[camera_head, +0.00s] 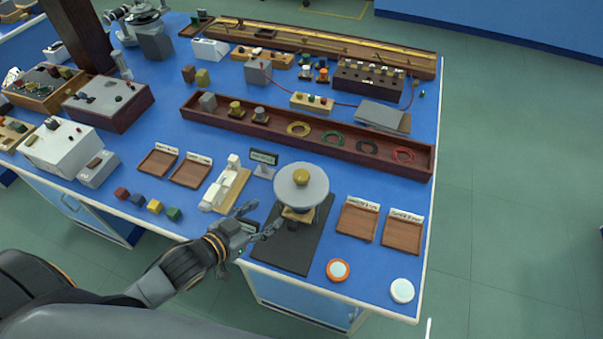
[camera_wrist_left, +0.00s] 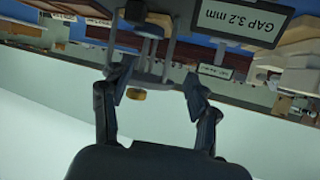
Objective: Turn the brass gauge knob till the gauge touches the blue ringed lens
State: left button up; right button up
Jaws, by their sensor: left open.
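The gauge stands on a dark mat (camera_head: 268,246), with a broad grey disc (camera_head: 315,188) and a round brass knob (camera_head: 301,176) on top. My left gripper (camera_head: 264,217) is open beside the stand, to the left of and nearer than the disc. In the left wrist view, which is upside down, the brass knob (camera_wrist_left: 135,95) shows beyond the open fingers (camera_wrist_left: 157,84), apart from them. A display (camera_wrist_left: 226,18) there reads GAP 3.2 mm. I cannot make out a blue ringed lens; the disc hides much beneath it. My right gripper is not in view.
An orange-ringed lens (camera_head: 338,269) and a pale disc (camera_head: 402,290) lie near the front right edge. Wooden trays (camera_head: 357,218) stand right of the mat. A white and wooden device (camera_head: 226,186) stands left of the gauge. A long wooden rack (camera_head: 300,138) lies behind.

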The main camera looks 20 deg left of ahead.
aim_at(302, 174)
pick_arm(q)
jog(key=r+m+h, duration=0.1)
jog(key=h, duration=0.1)
jog(key=a+r+t+h, duration=0.1)
jog(key=r, duration=0.1)
jog(key=a+r+m+h, duration=0.1)
jog(key=h, duration=0.1)
jog(key=shift+w+r+m+t+h, duration=0.1)
jog(key=shift+r+m+t+h, duration=0.05)
jog(key=shift+m+t+h, duration=0.15)
jog(key=shift+m+h, duration=0.3)
jog(key=shift+h, duration=0.3)
jog(key=p+x, duration=0.1)
jog(key=x, duration=0.7)
jog(key=r+p+x, duration=0.1)
jog(key=x, duration=0.3)
jog(key=shift+r+p, duration=0.1)
jog(key=shift+p, duration=0.25)
jog(key=shift+w+d, duration=0.4)
jog(key=shift+w, duration=0.1)
jog(key=shift+c, duration=0.5)
